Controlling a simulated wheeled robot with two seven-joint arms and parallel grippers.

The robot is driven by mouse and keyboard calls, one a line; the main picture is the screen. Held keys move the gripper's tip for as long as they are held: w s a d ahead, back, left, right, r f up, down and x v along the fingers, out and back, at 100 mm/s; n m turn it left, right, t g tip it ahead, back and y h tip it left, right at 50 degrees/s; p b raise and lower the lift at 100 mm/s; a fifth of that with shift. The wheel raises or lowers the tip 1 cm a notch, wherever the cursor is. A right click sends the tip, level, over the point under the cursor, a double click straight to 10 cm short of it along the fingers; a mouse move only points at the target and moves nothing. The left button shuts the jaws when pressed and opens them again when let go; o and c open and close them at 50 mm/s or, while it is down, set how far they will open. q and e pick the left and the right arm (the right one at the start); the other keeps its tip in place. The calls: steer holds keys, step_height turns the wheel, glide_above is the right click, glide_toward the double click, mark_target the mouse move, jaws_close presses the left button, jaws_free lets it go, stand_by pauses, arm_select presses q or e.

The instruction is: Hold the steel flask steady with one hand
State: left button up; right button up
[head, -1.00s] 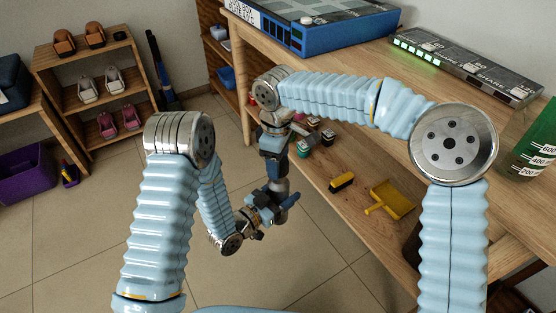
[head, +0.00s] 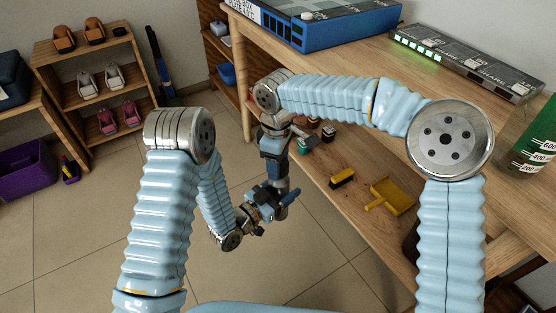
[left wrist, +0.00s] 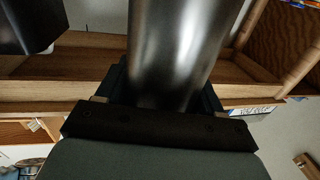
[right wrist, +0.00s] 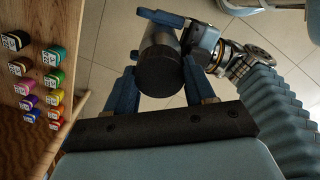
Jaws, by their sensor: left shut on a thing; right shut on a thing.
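The steel flask is a dark, shiny cylinder (left wrist: 178,50) between the fingers of my left gripper (left wrist: 165,95) in the left wrist view. My left gripper (head: 268,198) is shut on it. In the right wrist view the flask's round dark end (right wrist: 160,72) faces the camera, between the blue fingers of my right gripper (right wrist: 162,85), which is shut on it. The left gripper's fingers (right wrist: 180,28) show just beyond. In the head view my right gripper (head: 274,165) hangs just above the left one, and the flask is mostly hidden by the grippers.
The wooden bench (head: 325,80) with its lower shelf is on the right, holding a yellow dustpan (head: 390,194) and a brush (head: 342,178). Several small coloured jars (right wrist: 52,82) line the shelf beside my right gripper. Open tiled floor (head: 310,255) lies below.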

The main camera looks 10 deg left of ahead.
steer(key=shift+f, duration=0.35)
